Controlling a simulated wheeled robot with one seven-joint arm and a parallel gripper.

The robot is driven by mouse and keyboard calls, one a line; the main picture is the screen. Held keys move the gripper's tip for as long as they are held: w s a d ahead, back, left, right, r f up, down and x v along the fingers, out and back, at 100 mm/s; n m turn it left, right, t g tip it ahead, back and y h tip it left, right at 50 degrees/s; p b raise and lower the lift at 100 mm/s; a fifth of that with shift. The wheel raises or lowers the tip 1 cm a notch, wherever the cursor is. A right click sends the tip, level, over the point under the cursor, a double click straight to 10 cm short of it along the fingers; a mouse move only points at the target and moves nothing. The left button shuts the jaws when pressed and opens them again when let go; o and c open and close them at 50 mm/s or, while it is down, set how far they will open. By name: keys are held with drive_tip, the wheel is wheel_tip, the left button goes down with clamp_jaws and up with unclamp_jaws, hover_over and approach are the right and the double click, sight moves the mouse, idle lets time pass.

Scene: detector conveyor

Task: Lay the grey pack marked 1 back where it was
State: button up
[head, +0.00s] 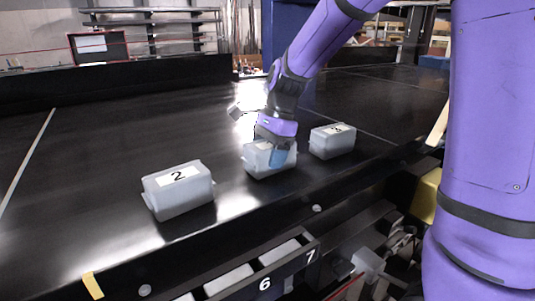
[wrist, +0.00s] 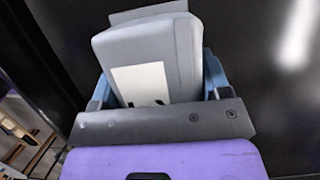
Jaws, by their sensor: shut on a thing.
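A grey pack (head: 262,161) is in the middle of a row of three on the black belt (head: 95,160). My gripper (head: 281,154) comes down on it from above, its blue fingers shut on the pack's two sides. In the wrist view the held pack (wrist: 175,55) fills the space between the fingers (wrist: 158,88), with a white label facing the camera. The mark on the label is mostly hidden by my gripper, so I cannot read it. I cannot tell whether the pack touches the belt or is slightly above it.
A grey pack marked 2 (head: 178,190) stands left of the held one. Another grey pack (head: 332,141) stands close on its right, its mark too small to read. The slots marked 6 and 7 (head: 290,271) are below the belt's near edge. The belt behind is clear.

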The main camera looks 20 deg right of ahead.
drive_tip(key=shift+f, duration=0.1)
drive_tip(key=o, duration=1.2)
drive_tip(key=v, duration=1.2)
drive_tip(key=shift+r, duration=0.25)
drive_tip(key=shift+s+d+f+n+t+h, duration=0.25)
drive_tip(key=shift+s+d+n+t+h, duration=0.55)
drive_tip(key=shift+s+n, duration=2.5)
drive_tip(key=shift+s+d+f+n+t+h, duration=0.35)
drive_tip(key=shift+s+n+t, duration=1.2)
drive_tip(key=shift+s, duration=3)
drive_tip(key=shift+s+d+f+n+t+h, duration=0.15)
drive_tip(key=shift+s+d+n+t+h, duration=0.5)
drive_tip(key=shift+s+n, duration=2.85)
drive_tip(key=shift+s+m, duration=0.4)
drive_tip(key=shift+m, duration=0.05)
